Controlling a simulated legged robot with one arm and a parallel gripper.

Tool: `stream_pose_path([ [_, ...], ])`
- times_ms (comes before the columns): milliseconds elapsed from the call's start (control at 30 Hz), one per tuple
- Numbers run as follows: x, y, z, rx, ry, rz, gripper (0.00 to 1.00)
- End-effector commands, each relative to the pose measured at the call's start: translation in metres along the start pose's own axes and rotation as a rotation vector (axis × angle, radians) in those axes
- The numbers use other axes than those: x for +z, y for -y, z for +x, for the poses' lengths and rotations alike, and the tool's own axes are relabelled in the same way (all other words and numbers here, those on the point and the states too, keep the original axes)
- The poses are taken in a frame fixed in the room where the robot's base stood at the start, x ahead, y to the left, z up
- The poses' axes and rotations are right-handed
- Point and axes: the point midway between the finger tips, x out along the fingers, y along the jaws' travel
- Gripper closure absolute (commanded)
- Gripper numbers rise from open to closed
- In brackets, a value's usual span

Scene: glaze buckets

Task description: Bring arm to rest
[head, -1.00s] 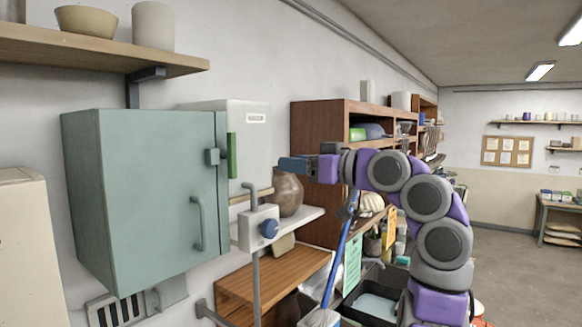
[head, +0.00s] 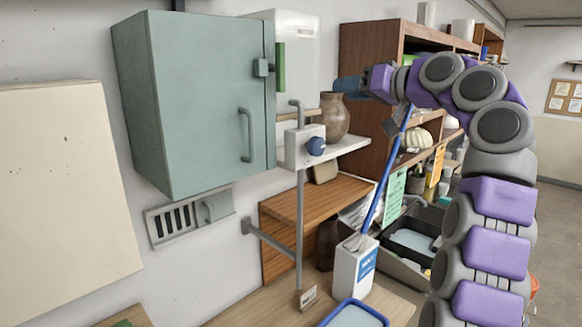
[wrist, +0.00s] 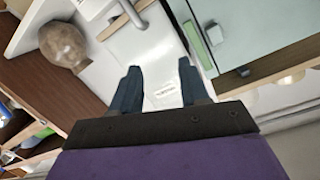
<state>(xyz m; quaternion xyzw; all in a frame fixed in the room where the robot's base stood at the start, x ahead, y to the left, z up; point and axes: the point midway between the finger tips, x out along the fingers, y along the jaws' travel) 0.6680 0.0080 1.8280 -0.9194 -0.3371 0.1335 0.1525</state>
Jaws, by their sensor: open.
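My gripper (head: 348,86) is at the end of my purple and grey arm, which arches in from the right in the head view. In the wrist view its two dark blue fingers (wrist: 158,85) stand apart with nothing between them. In the head view the gripper appears in front of the wooden shelf unit, just right of the white box and above the brown vase. The wrist view looks past the fingers at the white box (wrist: 163,70) with its small label. I cannot tell the exact gap to the box.
A shut green-grey cabinet (head: 190,100) hangs on the wall at left. A brown vase (head: 333,118) stands on a white shelf (head: 350,149) near the gripper. A wooden shelf unit (head: 366,50) stands behind.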

Motion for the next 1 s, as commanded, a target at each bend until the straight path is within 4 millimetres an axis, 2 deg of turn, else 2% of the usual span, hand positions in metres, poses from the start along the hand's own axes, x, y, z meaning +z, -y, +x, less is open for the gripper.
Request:
stream_pose_path([
  [267, 0.05, -0.007, 0.015, 0.048, 0.112, 0.139, 0.55],
  [467, 0.097, -0.009, 0.022, 0.093, 0.206, 0.222, 0.55],
  [767, 0.183, -0.003, 0.022, 0.171, 0.368, 0.316, 0.55],
  [1000, 0.264, 0.003, 0.011, 0.244, 0.509, 0.37, 0.55],
])
